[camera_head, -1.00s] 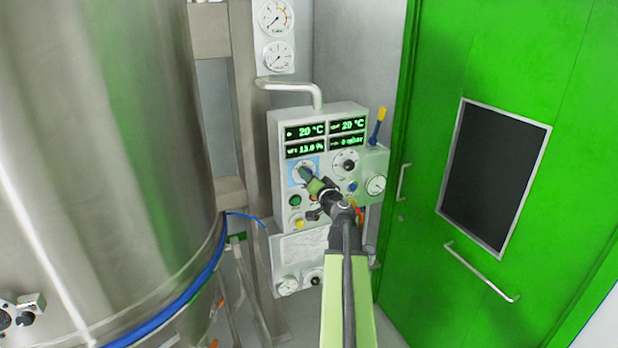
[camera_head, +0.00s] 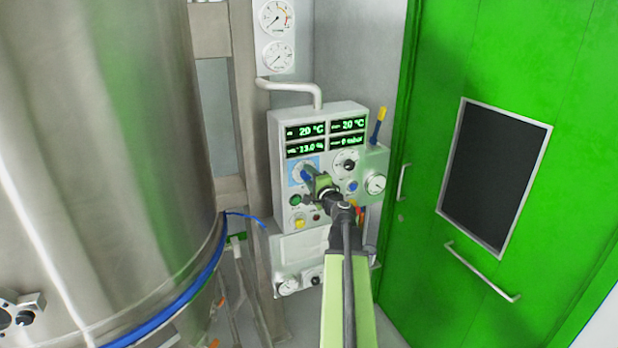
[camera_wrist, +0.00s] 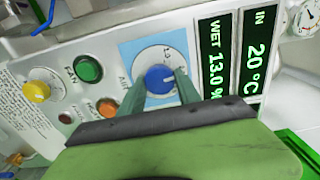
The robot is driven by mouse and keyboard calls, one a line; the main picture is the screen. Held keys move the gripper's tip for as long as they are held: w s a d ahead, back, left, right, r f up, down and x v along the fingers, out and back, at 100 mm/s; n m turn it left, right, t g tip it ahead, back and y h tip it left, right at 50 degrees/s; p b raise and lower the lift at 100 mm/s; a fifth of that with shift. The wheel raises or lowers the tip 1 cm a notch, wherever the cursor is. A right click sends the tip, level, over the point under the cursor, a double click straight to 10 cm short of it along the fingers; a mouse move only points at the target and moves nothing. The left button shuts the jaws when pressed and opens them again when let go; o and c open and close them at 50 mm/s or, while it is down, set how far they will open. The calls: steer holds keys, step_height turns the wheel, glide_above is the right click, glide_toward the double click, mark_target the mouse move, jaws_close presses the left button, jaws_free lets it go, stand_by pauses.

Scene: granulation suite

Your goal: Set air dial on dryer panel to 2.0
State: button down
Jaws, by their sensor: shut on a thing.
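The dryer panel (camera_head: 283,211) is a light grey box on the wall with green displays reading 20 °C, 20 °C, 13.0 % and 0 mbar. The air dial (camera_wrist: 159,79) is a blue knob on a white round scale with a light blue backing, in the wrist view. Its pointer and most scale figures are too small or covered to read. My gripper (camera_wrist: 160,92) is shut on the blue knob, one finger on each side. In the head view my gripper (camera_head: 311,180) reaches the panel from the lower right and partly hides the dial.
Beside the dial are a green button (camera_wrist: 88,69), a yellow knob (camera_wrist: 37,91) and an orange button (camera_wrist: 107,107). A second dial (camera_head: 346,162) sits to its right. A big steel vessel (camera_head: 110,150) stands left; a green door (camera_head: 480,60) is right.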

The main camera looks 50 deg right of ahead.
steer(key=shift+m, duration=0.7)
steer(key=shift+f, duration=0.1)
steer(key=c, duration=0.9)
jaws_free()
steer(key=shift+o, duration=0.2)
steer(key=shift+s, duration=0.1)
